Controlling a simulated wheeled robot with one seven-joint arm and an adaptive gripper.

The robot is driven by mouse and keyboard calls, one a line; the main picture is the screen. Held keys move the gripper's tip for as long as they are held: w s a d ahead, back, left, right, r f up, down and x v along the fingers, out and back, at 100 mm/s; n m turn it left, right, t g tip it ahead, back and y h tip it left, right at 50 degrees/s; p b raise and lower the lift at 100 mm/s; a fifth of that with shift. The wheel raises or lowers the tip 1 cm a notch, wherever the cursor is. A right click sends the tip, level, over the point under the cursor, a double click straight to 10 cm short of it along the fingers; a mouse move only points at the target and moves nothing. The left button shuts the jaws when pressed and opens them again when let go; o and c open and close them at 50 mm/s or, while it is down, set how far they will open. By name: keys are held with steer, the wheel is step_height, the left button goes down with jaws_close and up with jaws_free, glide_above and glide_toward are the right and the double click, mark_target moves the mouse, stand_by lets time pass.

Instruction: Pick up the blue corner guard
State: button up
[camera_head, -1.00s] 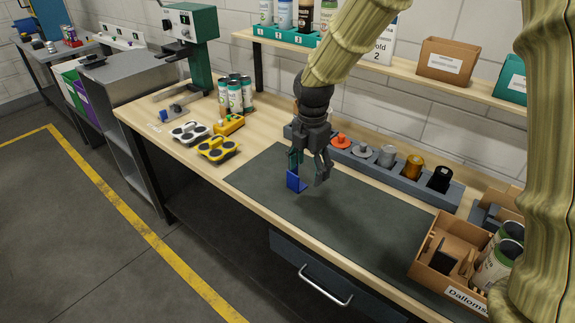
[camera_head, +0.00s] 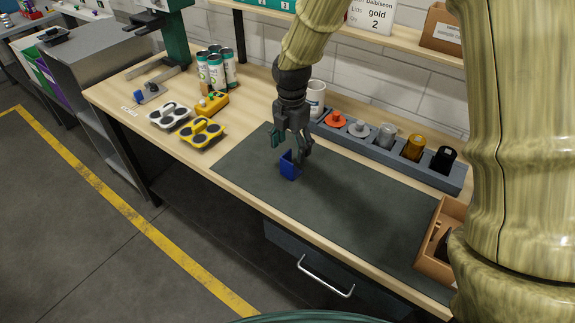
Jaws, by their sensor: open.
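The blue corner guard (camera_head: 288,167) stands on the dark green mat (camera_head: 335,205) on the workbench, near the mat's middle left. It is a small upright angled piece. My gripper (camera_head: 290,147) is open and points down just above and behind the guard. Its fingers are spread on either side of the guard's top in the picture. I cannot tell whether they touch it.
A grey holder (camera_head: 330,132) with several coloured lids runs behind the mat, beside a white mug (camera_head: 316,98). Yellow (camera_head: 202,132) and white (camera_head: 170,115) trays lie at the left. A cardboard box (camera_head: 437,262) stands at the right. The mat's front is clear.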

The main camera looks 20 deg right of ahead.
mark_target(291, 165)
steer(key=shift+w+f, duration=0.2)
steer(key=shift+f, duration=0.2)
steer(key=shift+s+f+p, duration=0.2)
steer(key=shift+f+p, duration=0.1)
steer(key=shift+p, duration=0.1)
steer(key=shift+s+f+p, duration=0.1)
steer(key=shift+f+p, duration=0.4)
steer(key=shift+f, duration=1.3)
steer(key=shift+s+r, duration=0.15)
steer(key=shift+s, duration=0.1)
steer(key=shift+w, duration=0.15)
steer(key=c, duration=0.7)
steer(key=shift+c, duration=1.2)
